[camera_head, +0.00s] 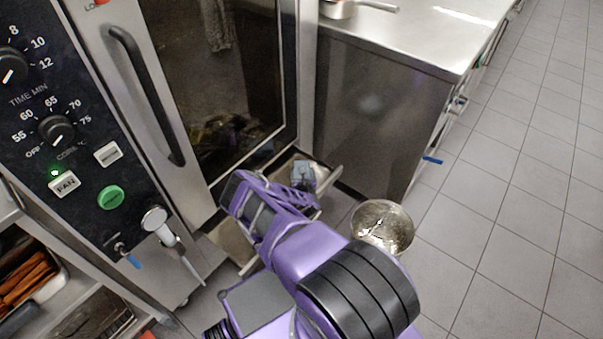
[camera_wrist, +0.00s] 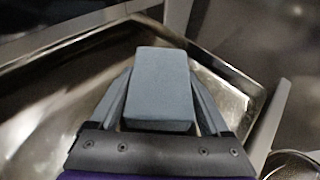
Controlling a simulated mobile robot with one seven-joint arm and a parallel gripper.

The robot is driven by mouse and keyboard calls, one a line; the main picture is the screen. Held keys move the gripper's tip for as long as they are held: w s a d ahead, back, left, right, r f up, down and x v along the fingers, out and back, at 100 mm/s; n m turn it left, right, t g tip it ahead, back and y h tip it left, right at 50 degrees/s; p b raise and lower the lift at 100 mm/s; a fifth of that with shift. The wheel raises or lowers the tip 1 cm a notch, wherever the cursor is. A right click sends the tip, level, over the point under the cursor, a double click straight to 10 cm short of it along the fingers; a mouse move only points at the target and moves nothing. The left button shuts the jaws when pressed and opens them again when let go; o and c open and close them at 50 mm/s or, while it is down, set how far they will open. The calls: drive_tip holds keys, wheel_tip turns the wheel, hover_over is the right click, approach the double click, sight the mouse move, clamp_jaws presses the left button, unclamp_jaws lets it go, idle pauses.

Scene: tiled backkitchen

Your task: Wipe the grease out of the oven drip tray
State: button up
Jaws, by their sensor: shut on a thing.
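My gripper (camera_wrist: 162,100) is shut on a blue-grey sponge-like block (camera_wrist: 162,85), which also shows in the head view (camera_head: 303,173). The metal drip tray (camera_wrist: 50,120) spreads under and around the block in the wrist view. In the head view the tray (camera_head: 232,246) sticks out at the foot of the oven (camera_head: 180,120), partly hidden by my purple arm. The tray's floor shows brownish, shiny patches. I cannot tell grease from reflection, nor whether the block touches the floor. The oven's glass door is shut.
A round metal container (camera_head: 382,226) stands right of the tray, with something shiny inside. A steel counter (camera_head: 375,110) rises beside the oven. A hand shower (camera_head: 156,222) hangs on the oven front.

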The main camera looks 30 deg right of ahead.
drive_tip(key=shift+a+r+p, duration=0.1)
drive_tip(key=shift+r+p, duration=2.5)
drive_tip(key=shift+r, duration=0.3)
drive_tip(key=shift+r+p, duration=1.45)
drive_tip(key=shift+r, duration=0.05)
drive_tip(key=shift+w, duration=0.1)
